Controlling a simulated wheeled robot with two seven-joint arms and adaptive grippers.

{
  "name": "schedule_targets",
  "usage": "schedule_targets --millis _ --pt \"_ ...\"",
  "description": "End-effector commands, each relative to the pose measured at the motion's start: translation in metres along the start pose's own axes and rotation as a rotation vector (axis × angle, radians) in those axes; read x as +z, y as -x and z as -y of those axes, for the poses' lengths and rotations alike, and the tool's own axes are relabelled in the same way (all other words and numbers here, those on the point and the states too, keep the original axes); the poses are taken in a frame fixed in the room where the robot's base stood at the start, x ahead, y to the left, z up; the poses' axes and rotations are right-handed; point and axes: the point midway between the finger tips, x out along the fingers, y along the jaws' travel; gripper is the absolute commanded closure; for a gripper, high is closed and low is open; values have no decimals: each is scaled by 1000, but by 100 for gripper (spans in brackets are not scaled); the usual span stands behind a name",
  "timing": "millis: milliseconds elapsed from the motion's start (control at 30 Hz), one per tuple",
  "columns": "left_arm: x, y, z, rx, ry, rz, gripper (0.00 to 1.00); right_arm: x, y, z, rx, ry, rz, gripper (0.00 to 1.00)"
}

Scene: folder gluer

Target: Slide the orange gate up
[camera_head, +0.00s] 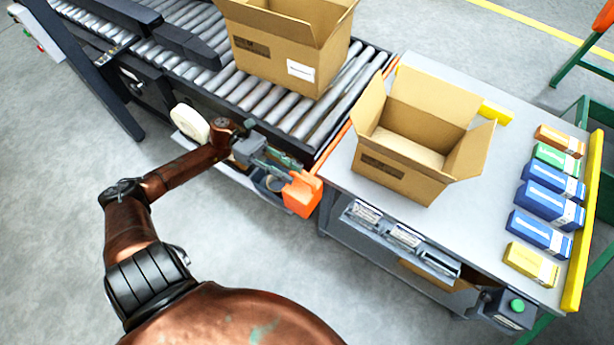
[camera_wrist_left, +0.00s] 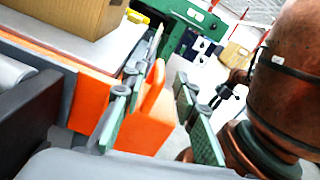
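The orange gate (camera_head: 356,118) is a thin orange strip between the roller conveyor and the grey table. At its near end is a blocky orange handle (camera_head: 302,194), which also shows in the left wrist view (camera_wrist_left: 148,128). My left gripper (camera_head: 285,172) is at the handle, its fingers reaching to it from the left. In the left wrist view the green fingers (camera_wrist_left: 168,80) are spread apart, with part of the orange handle showing between them. I cannot tell whether either finger touches it. My right gripper is in neither view.
An open carton (camera_head: 405,165) stands on the table (camera_head: 490,235) just right of the gate. Another carton (camera_head: 275,55) sits on the rollers (camera_head: 255,98). Several small coloured boxes (camera_head: 545,205) line the table's right side. Label bins (camera_head: 403,237) hang on its front. Floor at left is clear.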

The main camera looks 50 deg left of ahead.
Motion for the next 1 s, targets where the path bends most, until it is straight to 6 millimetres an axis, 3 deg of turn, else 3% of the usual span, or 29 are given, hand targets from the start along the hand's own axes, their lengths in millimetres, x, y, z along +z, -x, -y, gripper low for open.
schedule_targets --millis 100,300,667,1000 --pt "-2 -20 0 -3 3 1 73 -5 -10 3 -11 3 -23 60" --pt "-2 -43 -1 -1 3 0 73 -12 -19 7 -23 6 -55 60" --pt "-1 -48 -1 0 4 1 73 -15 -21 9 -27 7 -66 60" --pt "-1 -48 -1 1 5 1 96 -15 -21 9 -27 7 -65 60"
